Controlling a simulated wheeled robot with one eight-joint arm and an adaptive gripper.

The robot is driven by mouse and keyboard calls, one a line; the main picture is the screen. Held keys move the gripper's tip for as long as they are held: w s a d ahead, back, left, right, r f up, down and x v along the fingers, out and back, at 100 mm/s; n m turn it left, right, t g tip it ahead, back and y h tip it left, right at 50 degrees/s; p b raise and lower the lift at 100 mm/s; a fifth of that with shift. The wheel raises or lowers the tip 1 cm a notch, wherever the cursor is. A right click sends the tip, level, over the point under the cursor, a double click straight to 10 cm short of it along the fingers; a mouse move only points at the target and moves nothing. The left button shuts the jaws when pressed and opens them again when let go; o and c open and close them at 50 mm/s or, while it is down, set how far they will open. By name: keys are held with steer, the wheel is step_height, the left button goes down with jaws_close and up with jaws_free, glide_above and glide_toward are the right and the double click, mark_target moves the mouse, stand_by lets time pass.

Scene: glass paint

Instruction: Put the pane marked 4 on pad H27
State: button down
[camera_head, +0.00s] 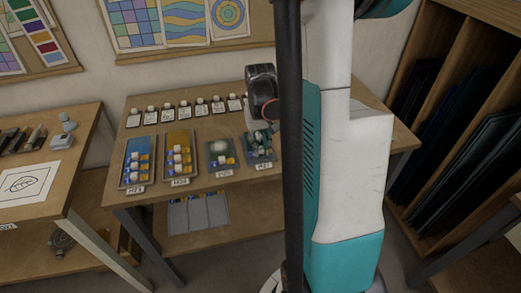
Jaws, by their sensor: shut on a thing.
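Several trays or pads lie along the front of the middle table, with label cards at their front edges: a blue one (127,172), a yellow-brown one (180,140), a grey-green one (213,149) and a dark one (248,155). Small blue, yellow and white pieces lie on them. The labels are too small to read surely, so I cannot tell which is H27. Several small white cards with knobs (183,110) stand in a row behind; I cannot pick out pane 4.
Another table (40,215) with tools and a leaf drawing stands at left. A rack of dark sheets (470,150) is at right. Grey sheets (198,213) rest on the lower shelf.

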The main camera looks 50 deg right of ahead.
steer(key=shift+f, duration=0.65)
steer(key=shift+f, duration=0.1)
steer(key=c, duration=1.5)
jaws_free()
step_height(320, 180, up, 12)
steer(key=p, duration=0.3)
steer(key=shift+p, duration=0.35)
